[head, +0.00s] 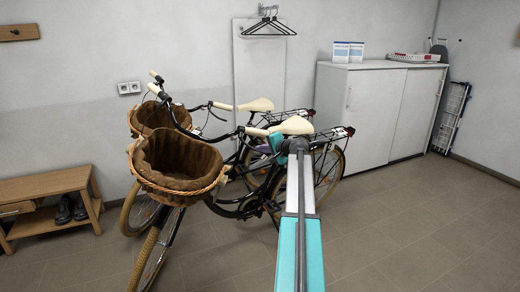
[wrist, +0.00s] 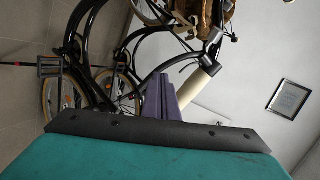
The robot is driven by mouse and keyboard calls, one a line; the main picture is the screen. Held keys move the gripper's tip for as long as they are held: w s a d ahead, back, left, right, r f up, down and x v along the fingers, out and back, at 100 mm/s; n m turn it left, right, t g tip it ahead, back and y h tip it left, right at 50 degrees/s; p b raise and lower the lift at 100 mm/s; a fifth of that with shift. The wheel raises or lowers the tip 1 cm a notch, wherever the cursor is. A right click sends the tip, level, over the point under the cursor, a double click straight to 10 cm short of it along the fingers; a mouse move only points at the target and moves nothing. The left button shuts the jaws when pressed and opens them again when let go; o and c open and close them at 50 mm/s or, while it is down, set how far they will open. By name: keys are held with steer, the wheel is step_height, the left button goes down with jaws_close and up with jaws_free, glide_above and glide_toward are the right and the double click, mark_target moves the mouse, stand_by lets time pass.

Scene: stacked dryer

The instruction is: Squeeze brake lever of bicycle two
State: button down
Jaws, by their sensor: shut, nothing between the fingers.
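Two black bicycles stand side by side, a near one (head: 233,210) and a far one (head: 188,117) by the wall; I cannot tell which is bicycle two. The near one has a cream handlebar grip (head: 257,131), and so does the far one (head: 222,106). In the wrist view, my gripper's purple fingers (wrist: 161,84) are together and empty. A cream handlebar grip (wrist: 196,90) lies just beyond and right of them, with a dark clamp (wrist: 209,66) at its end. Thin dark rods beside the clamp may include the brake lever. Contact is not clear.
Brown wicker baskets hang on the handlebars, the near one (head: 176,165) being larger. A white cabinet (head: 380,110) stands at right behind the bicycles. A wooden bench (head: 48,187) with shoes is at left. The floor at right is free.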

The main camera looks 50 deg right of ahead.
steer(key=v, duration=1.1)
steer(key=shift+a, duration=0.25)
steer(key=shift+s, duration=0.1)
steer(key=w+a+f+n+g+y, duration=0.2)
steer(key=w+a+f, duration=0.1)
steer(key=a+f, duration=0.7)
steer(key=w+a+f+n+g+y, duration=0.15)
steer(key=w+a+f, duration=0.25)
steer(key=a+f, duration=0.55)
steer(key=s+a+f+n+g+y+p, duration=0.1)
steer(key=s+a+f+n+g, duration=0.3)
steer(key=a+f, duration=1)
steer(key=s+a+f+n+g+y+p, duration=0.15)
steer(key=s+a+f+g, duration=0.3)
steer(key=a+f, duration=0.9)
steer(key=s+a+f+n+g+h, duration=0.1)
steer(key=s+a+f+n+g, duration=0.1)
steer(key=s, duration=0.8)
steer(key=s+a+f+n+g+h+p, duration=0.1)
steer(key=s+a+f+n, duration=0.3)
steer(key=s+a, duration=0.5)
steer(key=s+a+f+n+g+h+p, duration=0.1)
steer(key=s+a+f+n+g, duration=0.2)
steer(key=s, duration=0.9)
step_height(320, 180, down, 3)
steer(key=a+g, duration=0.1)
steer(key=a, duration=0.1)
steer(key=shift+s+a+h, duration=0.2)
steer(key=shift+a+h, duration=0.1)
